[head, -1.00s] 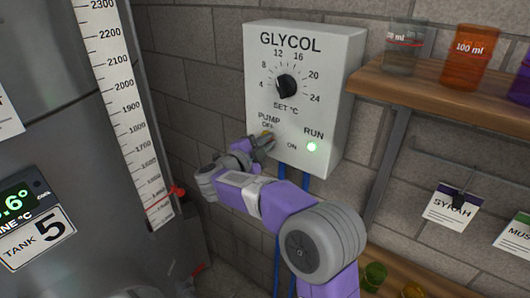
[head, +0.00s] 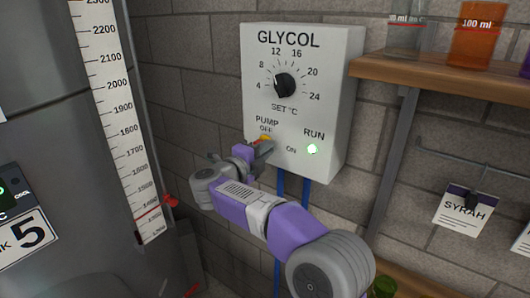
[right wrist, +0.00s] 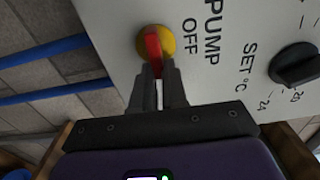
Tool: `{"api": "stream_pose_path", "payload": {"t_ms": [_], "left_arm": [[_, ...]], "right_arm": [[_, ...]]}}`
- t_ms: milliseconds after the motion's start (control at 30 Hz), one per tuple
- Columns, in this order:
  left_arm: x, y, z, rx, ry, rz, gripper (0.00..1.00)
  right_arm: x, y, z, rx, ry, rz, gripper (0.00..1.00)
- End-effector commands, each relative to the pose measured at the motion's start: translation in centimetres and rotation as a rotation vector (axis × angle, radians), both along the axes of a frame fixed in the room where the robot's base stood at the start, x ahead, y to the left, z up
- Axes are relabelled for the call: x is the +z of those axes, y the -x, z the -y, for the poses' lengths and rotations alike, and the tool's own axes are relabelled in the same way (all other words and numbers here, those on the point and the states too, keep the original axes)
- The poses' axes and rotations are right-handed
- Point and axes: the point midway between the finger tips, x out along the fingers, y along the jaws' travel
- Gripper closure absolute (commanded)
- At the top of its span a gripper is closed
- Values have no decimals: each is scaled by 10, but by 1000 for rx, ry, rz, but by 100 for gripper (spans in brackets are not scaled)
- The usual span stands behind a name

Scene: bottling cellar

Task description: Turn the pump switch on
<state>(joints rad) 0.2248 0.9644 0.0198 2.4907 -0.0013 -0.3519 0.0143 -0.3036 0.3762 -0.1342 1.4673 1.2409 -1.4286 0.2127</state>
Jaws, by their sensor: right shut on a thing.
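The pump switch is a yellow round hub (right wrist: 167,42) with a red lever (right wrist: 152,45) in the right wrist view. In the head view a bit of the yellow hub (head: 265,140) shows below the OFF label. My right gripper (head: 264,149) is at the switch, and its fingertips (right wrist: 158,74) are shut on the red lever. The lever points away from OFF, toward the panel's ON side; its outer end is hidden between the fingers. The RUN lamp (head: 312,149) glows green. My left gripper is not in view.
The white GLYCOL box (head: 335,85) has a black dial (head: 285,85) above the switch. Blue pipes (head: 306,194) run below it. A steel tank (head: 55,130) stands left. A wooden shelf (head: 440,78) with beakers is right, and a SYRAH tag (head: 463,212) hangs below.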

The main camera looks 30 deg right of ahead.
Motion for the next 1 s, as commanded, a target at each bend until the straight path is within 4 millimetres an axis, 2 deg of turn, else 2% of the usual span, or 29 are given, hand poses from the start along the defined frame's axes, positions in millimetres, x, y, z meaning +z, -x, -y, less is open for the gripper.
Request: {"api": "stream_pose_path", "payload": {"t_ms": [267,300,467,767,867,1000], "left_arm": [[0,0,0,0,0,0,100],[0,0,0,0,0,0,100],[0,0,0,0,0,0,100],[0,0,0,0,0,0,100],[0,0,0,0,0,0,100],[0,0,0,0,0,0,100]], "right_arm": [[0,0,0,0,-2,2,100],[0,0,0,0,-2,2,86],[0,0,0,0,-2,1,62],[0,0,-2,1,-1,2,62],[0,4,-11,2,-2,1,62],[1,12,-32,4,-1,3,62]]}}
